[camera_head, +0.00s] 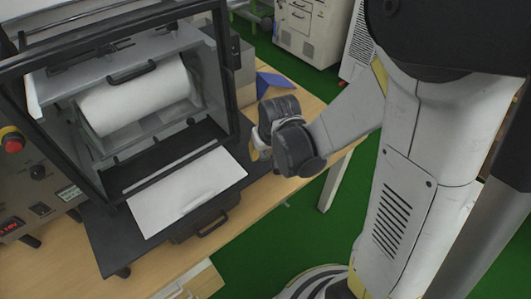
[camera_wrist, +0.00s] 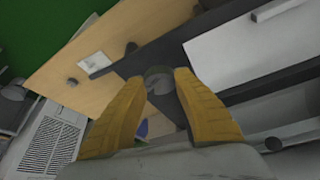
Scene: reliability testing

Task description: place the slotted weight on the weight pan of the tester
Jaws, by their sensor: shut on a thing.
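My gripper (camera_wrist: 158,88) shows two yellow fingers in the wrist view, shut on a small grey round piece, which appears to be the slotted weight (camera_wrist: 158,76). Its slot cannot be made out clearly. In the head view my gripper (camera_head: 258,146) is beside the right edge of the tester's lowered front shelf, mostly hidden by my own wrist; the weight cannot be made out there. The tester (camera_head: 100,190) is a dark-framed, open-fronted box with a white roll inside. I cannot identify the weight pan for certain in either view.
A white sheet (camera_head: 188,190) lies on the tester's front shelf. The wooden table (camera_head: 297,100) continues to the right, with a blue item (camera_head: 276,80) on it. In the wrist view small dark round pieces (camera_wrist: 72,81) and a pale plate (camera_wrist: 95,62) show on wood. Green floor lies beyond.

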